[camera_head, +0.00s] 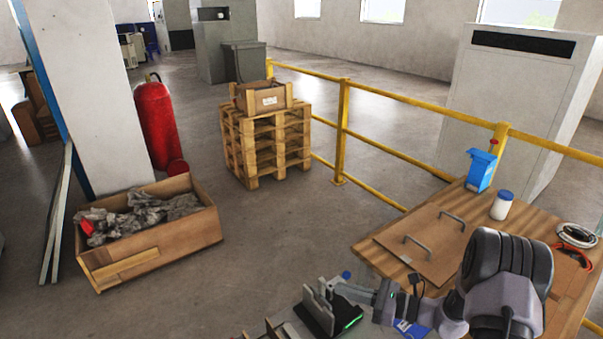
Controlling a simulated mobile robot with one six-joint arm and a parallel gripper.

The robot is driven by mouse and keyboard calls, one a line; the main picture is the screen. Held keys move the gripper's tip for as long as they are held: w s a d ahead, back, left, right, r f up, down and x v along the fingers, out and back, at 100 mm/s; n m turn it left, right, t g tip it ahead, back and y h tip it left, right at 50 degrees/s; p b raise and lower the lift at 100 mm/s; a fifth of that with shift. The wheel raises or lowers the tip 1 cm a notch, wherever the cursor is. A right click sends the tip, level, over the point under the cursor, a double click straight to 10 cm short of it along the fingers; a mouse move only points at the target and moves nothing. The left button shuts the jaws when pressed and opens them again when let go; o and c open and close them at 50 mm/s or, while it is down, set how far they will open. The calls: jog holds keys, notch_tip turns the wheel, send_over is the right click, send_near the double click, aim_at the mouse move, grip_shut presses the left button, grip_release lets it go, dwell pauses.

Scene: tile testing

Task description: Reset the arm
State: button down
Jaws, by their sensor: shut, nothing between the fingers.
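My arm reaches in from the lower right, with a large black and grey joint over the near part of the wooden table (470,208). The arm runs left and low to my gripper (322,304), a dark and grey part with a green light near the bottom edge. My gripper is shut and holds nothing. It is left of the table, over a grey surface.
The table bears a board with two handles (425,243), a blue box (480,170), a white jar (502,206) and cables (577,236). A yellow railing (342,130) runs behind it. Stacked pallets (255,145), a crate of rubble (160,247) and an extinguisher (155,122) stand left.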

jog(key=s+a+r+n+g+h, duration=0.2)
jog(key=s+a+r+n+g, duration=0.15)
jog(key=s+r+n, duration=0.35)
jog(key=s+a+r+n+g+h, duration=0.35)
jog(key=s+a+r, duration=0.2)
jog(key=r, duration=0.25)
jog(key=s+d+r+n+t+h, duration=0.2)
jog(key=s+d+r+n+h, duration=0.1)
jog(key=s, duration=0.4)
jog(key=s+d+r+n+t+h, duration=0.2)
jog(key=s+r+n+t+h, duration=0.1)
jog(key=s+n, duration=0.4)
jog(key=shift+s+d+r+h, duration=0.4)
jog(key=shift+s+r+h, duration=0.1)
jog(key=shift+h, duration=0.35)
